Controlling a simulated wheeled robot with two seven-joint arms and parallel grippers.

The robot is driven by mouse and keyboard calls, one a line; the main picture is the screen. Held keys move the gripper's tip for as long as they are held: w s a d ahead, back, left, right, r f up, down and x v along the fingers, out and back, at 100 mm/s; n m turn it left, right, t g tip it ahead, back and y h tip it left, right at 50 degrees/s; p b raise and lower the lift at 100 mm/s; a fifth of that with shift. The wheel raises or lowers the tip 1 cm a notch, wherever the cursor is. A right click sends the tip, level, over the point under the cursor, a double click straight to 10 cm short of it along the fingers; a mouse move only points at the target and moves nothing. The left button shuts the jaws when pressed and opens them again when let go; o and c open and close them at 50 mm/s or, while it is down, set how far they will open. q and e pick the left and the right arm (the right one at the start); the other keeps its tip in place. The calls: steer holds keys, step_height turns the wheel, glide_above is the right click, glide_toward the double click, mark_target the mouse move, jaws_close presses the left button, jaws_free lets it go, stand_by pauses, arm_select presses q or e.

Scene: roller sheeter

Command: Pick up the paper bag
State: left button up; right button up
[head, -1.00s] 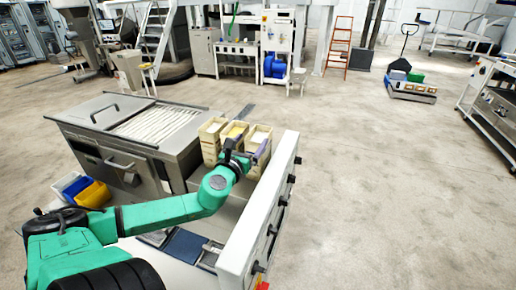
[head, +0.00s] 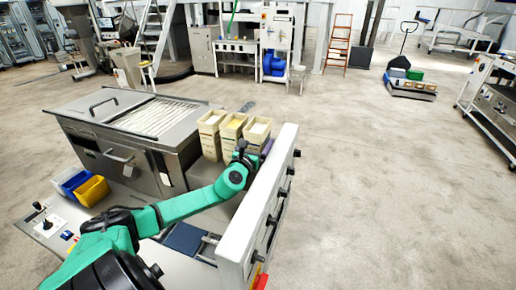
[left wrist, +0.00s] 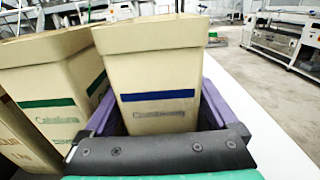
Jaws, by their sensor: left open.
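In the left wrist view, a bag with a blue stripe (left wrist: 157,75) stands between the purple fingers of my left gripper (left wrist: 160,108). The fingers are spread along its two sides, and I cannot tell whether they touch it. A green-striped bag (left wrist: 58,90) stands just to its left. In the head view my left gripper (head: 266,148) is at the right bag, partly hidden by the wrist. My right gripper is not seen.
A steel machine (head: 125,125) with a slatted top stands left of the bags. A white panel with black knobs (head: 262,205) runs close along the arm's right side. Blue (head: 70,180) and yellow (head: 92,190) bins sit at the left. The floor to the right is open.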

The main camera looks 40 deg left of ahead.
arm_select(q)
steer(key=shift+w+f, duration=0.1)
steer(key=shift+w, duration=0.05)
steer(key=c, duration=0.7)
jaws_close()
steer(key=shift+r, duration=0.35)
